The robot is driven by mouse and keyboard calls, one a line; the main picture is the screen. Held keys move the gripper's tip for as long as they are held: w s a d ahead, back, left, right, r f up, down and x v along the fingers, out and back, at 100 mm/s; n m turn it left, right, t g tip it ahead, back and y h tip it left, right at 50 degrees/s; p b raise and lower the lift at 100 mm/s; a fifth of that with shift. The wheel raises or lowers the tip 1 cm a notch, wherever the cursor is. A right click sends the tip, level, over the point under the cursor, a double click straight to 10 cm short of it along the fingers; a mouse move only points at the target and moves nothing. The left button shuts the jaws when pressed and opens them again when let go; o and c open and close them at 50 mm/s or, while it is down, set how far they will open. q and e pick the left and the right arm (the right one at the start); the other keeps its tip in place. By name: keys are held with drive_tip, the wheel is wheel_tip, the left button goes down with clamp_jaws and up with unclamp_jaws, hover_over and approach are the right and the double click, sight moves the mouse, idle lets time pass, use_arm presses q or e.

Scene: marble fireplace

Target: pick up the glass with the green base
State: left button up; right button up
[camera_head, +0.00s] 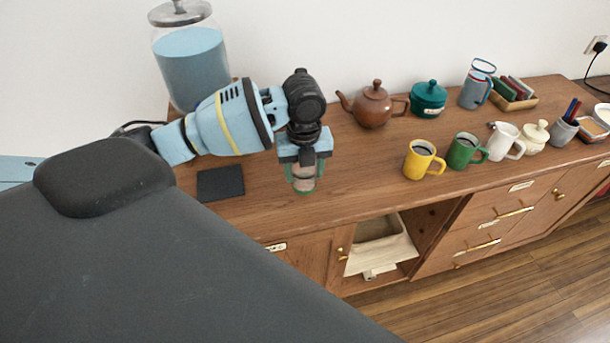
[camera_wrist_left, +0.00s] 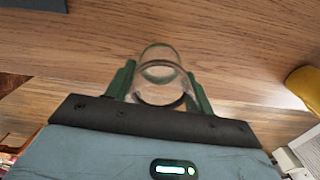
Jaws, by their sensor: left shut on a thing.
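The clear glass (camera_head: 303,171) with a green base is between the fingers of my left gripper (camera_head: 302,184), over the front part of the wooden sideboard. In the left wrist view the glass (camera_wrist_left: 160,68) shows as clear rings, with a greenish ring at its far end. The green fingers of my left gripper (camera_wrist_left: 160,90) close on it from both sides. I cannot tell whether its base touches the sideboard top. My right gripper is not in view.
The sideboard (camera_head: 345,190) carries a yellow mug (camera_head: 416,163), a green mug (camera_head: 461,154) and a white pitcher (camera_head: 503,142) to the right. A brown teapot (camera_head: 372,107) and teal pot (camera_head: 428,99) stand behind. A dark square mat (camera_head: 220,183) lies left of the glass.

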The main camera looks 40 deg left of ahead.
use_arm(q)
drive_tip(key=s+d+r, duration=0.1)
drive_tip(key=s, duration=1.4)
drive_tip(key=shift+s+d+p, duration=0.15)
drive_tip(key=shift+d+p, duration=0.2)
drive_tip(key=shift+d, duration=0.05)
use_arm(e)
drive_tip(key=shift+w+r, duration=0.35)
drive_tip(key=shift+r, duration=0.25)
use_arm(q)
drive_tip(key=shift+d+r, duration=0.1)
drive_tip(key=shift+r, duration=0.05)
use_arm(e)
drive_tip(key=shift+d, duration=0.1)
use_arm(q)
drive_tip(key=w+d+r+n, duration=0.2)
drive_tip(key=d+r+n, duration=0.1)
drive_tip(key=n, duration=1)
drive_tip(key=w+d+r+n+p, duration=0.1)
drive_tip(key=w+d+r+n, duration=0.2)
drive_tip(key=n, duration=1)
drive_tip(key=shift+w+r+n, duration=0.25)
drive_tip(key=shift+r+n, duration=0.05)
drive_tip(key=shift+n, duration=0.1)
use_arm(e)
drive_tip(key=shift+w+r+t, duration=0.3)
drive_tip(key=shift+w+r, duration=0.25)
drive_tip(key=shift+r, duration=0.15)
use_arm(q)
drive_tip(key=shift+d, duration=0.15)
